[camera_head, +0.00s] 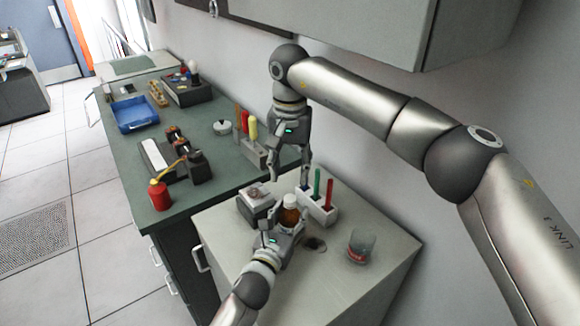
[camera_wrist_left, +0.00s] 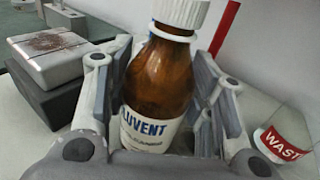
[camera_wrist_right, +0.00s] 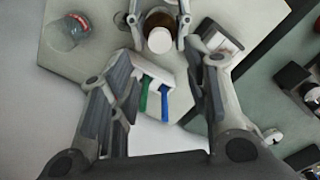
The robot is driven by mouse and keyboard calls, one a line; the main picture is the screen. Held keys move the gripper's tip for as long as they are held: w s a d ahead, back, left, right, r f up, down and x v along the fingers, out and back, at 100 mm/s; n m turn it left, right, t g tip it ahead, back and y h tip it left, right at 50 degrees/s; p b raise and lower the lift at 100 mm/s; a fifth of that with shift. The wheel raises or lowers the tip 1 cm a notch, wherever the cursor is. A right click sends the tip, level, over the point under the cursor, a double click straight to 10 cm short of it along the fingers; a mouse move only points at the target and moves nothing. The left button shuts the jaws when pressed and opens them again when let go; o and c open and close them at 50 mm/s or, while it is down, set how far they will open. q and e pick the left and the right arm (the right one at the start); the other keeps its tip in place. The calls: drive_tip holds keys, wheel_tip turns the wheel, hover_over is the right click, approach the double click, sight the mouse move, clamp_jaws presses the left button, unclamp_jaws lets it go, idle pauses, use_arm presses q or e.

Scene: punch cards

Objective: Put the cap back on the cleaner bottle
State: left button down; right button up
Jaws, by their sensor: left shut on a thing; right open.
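The cleaner bottle (camera_head: 289,217) is brown glass with a white label reading "LUVENT" in the left wrist view (camera_wrist_left: 160,88). It stands slightly tilted in that picture. My left gripper (camera_head: 281,228) is shut around its body. The white ribbed cap (camera_wrist_left: 180,12) sits on the bottle's neck; it shows from above as a white disc in the right wrist view (camera_wrist_right: 160,41). I cannot tell how tightly it is screwed on. My right gripper (camera_head: 291,181) is open and empty, above and behind the bottle, its fingers apart and clear of the cap.
A white rack (camera_head: 318,208) with coloured sticks stands just behind the bottle. A glass beaker (camera_head: 361,246) with a red "WASTE" label is to the right. A grey box with a brown-dusted top (camera_head: 257,196) is to the left.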

sight(290, 198)
drive_tip(key=shift+f, duration=4.05)
